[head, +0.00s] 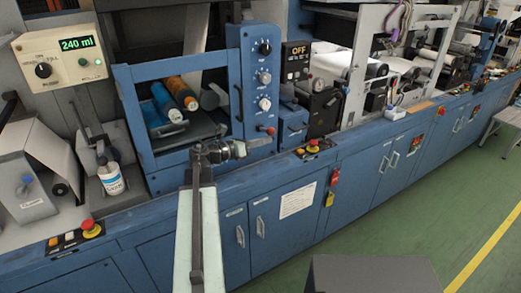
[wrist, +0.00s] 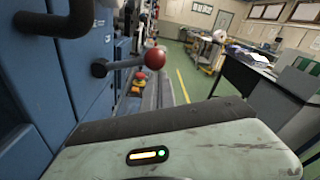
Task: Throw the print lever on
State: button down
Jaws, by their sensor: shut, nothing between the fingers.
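The lever is a dark rod with a red ball knob (wrist: 155,56) in the wrist view. It sticks out to the right from the blue machine face, beyond the front edge of my gripper's pale casing. In the head view a red knob (head: 270,130) shows at the lower right of the blue panel. My gripper (head: 240,149) is in front of that panel, its tip just left of and below the knob. It is shut and holds nothing. I cannot tell whether it touches the lever. A black sign (head: 296,50) right of the panel reads OFF in yellow.
The blue panel (head: 262,75) carries several dials and a dark handle. A red emergency button (head: 313,146) sits on the ledge to the right, another (head: 90,227) at lower left. A white bottle (head: 112,178) stands left. Green floor (head: 450,205) is open at right.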

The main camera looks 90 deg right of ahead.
jog(key=shift+d+r+p, duration=0.1)
jog(key=shift+r+p, duration=0.35)
jog(key=shift+r, duration=0.15)
jog(key=shift+d+r, duration=0.1)
jog(key=shift+r, duration=0.05)
notch_tip(320, 180, down, 5)
jog(key=a+b, duration=0.3)
jog(key=b, duration=0.2)
jog(key=r+p+v, duration=0.1)
jog(key=p+v, duration=0.2)
jog(key=v, duration=1.6)
jog(key=shift+w+r, duration=0.2)
jog(key=shift+w, duration=0.25)
